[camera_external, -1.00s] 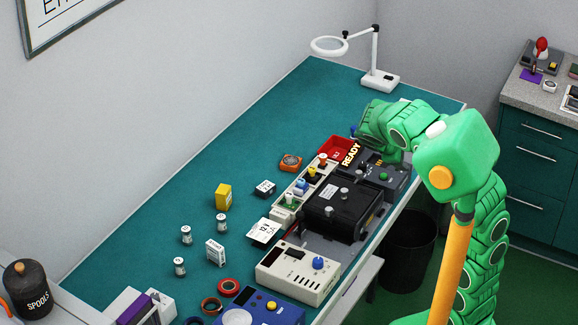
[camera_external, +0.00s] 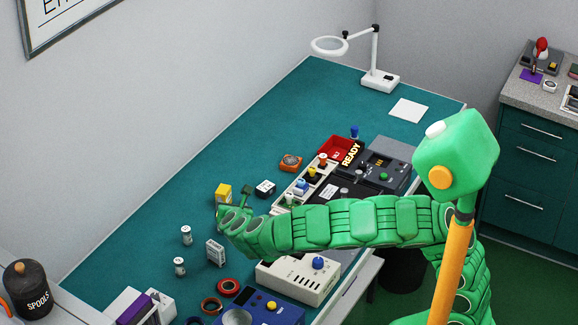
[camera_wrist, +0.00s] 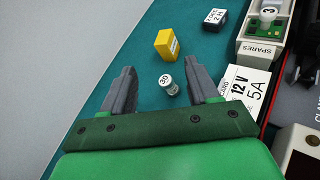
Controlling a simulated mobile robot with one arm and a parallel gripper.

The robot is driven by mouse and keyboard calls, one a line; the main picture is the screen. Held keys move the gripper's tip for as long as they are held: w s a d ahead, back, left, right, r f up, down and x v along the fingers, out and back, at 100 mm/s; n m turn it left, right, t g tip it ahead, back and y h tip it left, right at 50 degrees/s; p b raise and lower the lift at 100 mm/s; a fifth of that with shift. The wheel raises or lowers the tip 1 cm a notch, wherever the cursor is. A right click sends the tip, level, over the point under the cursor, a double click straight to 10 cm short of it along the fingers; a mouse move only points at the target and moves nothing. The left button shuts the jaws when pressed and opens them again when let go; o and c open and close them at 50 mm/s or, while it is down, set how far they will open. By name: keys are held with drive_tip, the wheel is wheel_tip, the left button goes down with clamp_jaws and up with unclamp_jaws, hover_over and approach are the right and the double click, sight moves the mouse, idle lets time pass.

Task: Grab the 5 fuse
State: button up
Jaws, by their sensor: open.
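Small silver fuses with white caps stand on the teal bench. One fuse (camera_wrist: 168,84) is between and just ahead of my fingers in the wrist view; its cap seems to read 30, and nothing grips it. My gripper (camera_external: 232,203) is open; its two grey fingers also show in the wrist view (camera_wrist: 160,70). In the external view my gripper and arm hide that fuse. Two other fuses stand to the left, one farther back (camera_external: 186,236) and one nearer (camera_external: 180,266); their cap marks are too small to read. A card (camera_wrist: 245,90) reading 12 V 5A lies to the right.
A yellow box (camera_wrist: 167,43) and a dark labelled block (camera_wrist: 214,19) stand behind the fuse. The spares tray (camera_wrist: 262,50) and devices (camera_external: 384,170) line the right. The bench's left back is clear.

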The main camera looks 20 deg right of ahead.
sight(181, 266)
drive_tip(key=s+a+f+n+y, duration=0.1)
drive_tip(key=s+a+f+n, duration=0.1)
drive_tip(key=s+a, duration=0.3)
drive_tip(key=s+a+f+n+y, duration=0.2)
drive_tip(key=s+a+f+n, duration=0.1)
drive_tip(key=s+a+f, duration=0.1)
drive_tip(key=s+a+f+n+g+y, duration=0.1)
drive_tip(key=s+a+f+n+y, duration=0.1)
drive_tip(key=s+a, duration=0.3)
drive_tip(key=shift+s+a+f+n, duration=0.15)
drive_tip(key=shift+a+f, duration=0.25)
drive_tip(key=shift+a, duration=0.15)
drive_tip(key=shift+s+a+f+n, duration=0.15)
drive_tip(key=shift+a+f, duration=0.25)
drive_tip(key=shift+a, duration=0.1)
drive_tip(key=shift+x, duration=1.45)
drive_tip(key=w, duration=0.1)
drive_tip(key=w+f, duration=0.1)
drive_tip(key=w, duration=0.1)
drive_tip(key=shift+x, duration=0.9)
drive_tip(key=c, duration=1.1)
drive_tip(key=shift+o, duration=0.2)
drive_tip(key=shift+r, duration=0.1)
